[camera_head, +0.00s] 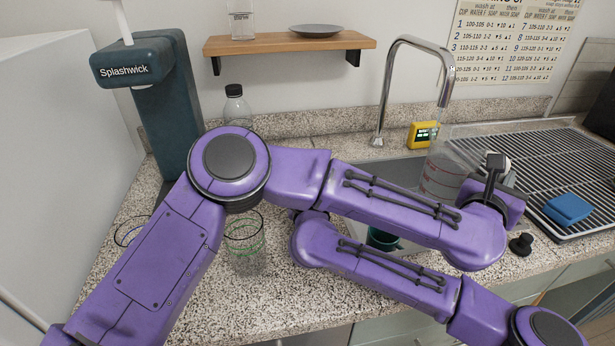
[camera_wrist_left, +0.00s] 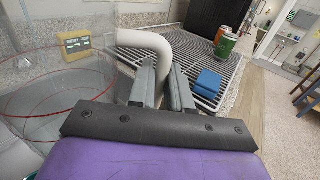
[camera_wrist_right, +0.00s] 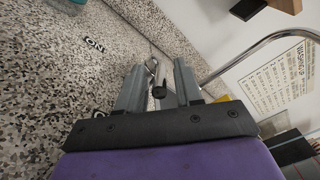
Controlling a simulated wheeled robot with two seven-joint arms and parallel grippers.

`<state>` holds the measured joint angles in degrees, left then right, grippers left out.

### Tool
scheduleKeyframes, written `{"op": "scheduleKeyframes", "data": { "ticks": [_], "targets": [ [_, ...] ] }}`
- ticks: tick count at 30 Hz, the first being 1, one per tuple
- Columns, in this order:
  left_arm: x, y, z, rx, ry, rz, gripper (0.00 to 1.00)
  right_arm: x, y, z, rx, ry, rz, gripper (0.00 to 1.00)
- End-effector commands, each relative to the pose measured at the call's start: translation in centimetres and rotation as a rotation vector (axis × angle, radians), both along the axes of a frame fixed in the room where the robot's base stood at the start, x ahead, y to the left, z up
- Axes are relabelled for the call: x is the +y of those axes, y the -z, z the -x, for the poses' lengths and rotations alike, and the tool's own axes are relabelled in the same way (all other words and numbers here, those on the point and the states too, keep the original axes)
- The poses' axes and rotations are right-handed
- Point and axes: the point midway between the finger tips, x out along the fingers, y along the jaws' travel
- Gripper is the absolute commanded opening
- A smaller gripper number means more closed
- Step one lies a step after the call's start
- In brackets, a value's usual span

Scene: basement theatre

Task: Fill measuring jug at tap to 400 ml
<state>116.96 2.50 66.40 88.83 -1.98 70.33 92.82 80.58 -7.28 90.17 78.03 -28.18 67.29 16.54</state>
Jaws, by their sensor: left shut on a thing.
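The clear measuring jug (camera_head: 441,178) with red marks is under the spout of the chrome tap (camera_head: 388,85), above the sink (camera_head: 402,172). It also shows, see-through, in the left wrist view (camera_wrist_left: 45,100). My left gripper (camera_head: 494,168) is shut on the jug's white handle (camera_wrist_left: 150,42), on the jug's right side. I cannot read the water level or tell whether water runs. My right gripper (camera_wrist_right: 160,85) is open in the right wrist view, with a small dark knob (camera_wrist_right: 160,92) and metal fitting (camera_wrist_right: 152,66) seen between its fingers.
A yellow display (camera_head: 423,134) stands behind the sink. A drying rack (camera_head: 530,150) with a blue sponge (camera_head: 568,208) is at the right. A teal cup (camera_head: 382,239) is in the sink. Clear glasses (camera_head: 245,245), a bottle (camera_head: 235,106) and the Splashwick machine (camera_head: 165,110) stand left.

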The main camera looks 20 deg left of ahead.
Motion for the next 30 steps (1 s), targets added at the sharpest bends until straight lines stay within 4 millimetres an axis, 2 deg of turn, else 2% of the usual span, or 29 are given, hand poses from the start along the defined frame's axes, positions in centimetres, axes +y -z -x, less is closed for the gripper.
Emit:
{"op": "scheduleKeyframes", "data": {
  "ticks": [1, 3, 9, 16, 24, 25, 26, 27, 30],
  "targets": [
    [0.0, 0.0, 0.0, -0.001, 0.0, 0.0, 0.0, 0.0, 0.0, 0.0, 0.0, 0.0, 0.0, 0.17],
    [0.0, 0.0, 0.0, -0.001, 0.0, 0.0, 0.0, 0.0, 0.0, 0.0, 0.0, 0.0, 0.0, 0.0],
    [0.0, 0.0, 0.0, -0.001, 0.0, 0.0, 0.0, 0.2, -0.1, 0.1, -0.002, 0.011, 0.001, 0.0],
    [0.0, 0.0, 0.0, -0.001, 0.0, 0.0, 0.0, 1.0, -0.1, 0.3, -0.002, 0.129, 0.0, 0.0],
    [0.0, 0.0, 0.0, -0.001, 0.0, 0.0, 0.0, 1.0, -0.1, 0.3, -0.001, 0.136, -0.001, 0.0],
    [0.0, 0.0, 0.0, -0.001, 0.0, 0.0, 0.0, 1.0, -0.1, 0.3, -0.001, 0.136, -0.001, 0.24],
    [0.0, 0.0, 0.0, -0.001, 0.0, 0.0, 0.0, 1.0, -0.1, 0.3, -0.002, 0.136, -0.001, 0.34],
    [0.0, 0.0, 0.0, -0.001, 0.0, 0.0, 0.0, 1.0, -0.1, 0.3, -0.002, 0.136, -0.001, 0.4],
    [0.0, 0.0, 0.0, -0.001, 0.0, 0.0, 0.0, 1.0, -0.1, 0.3, -0.001, 0.135, 0.0, 0.4]
  ]
}}
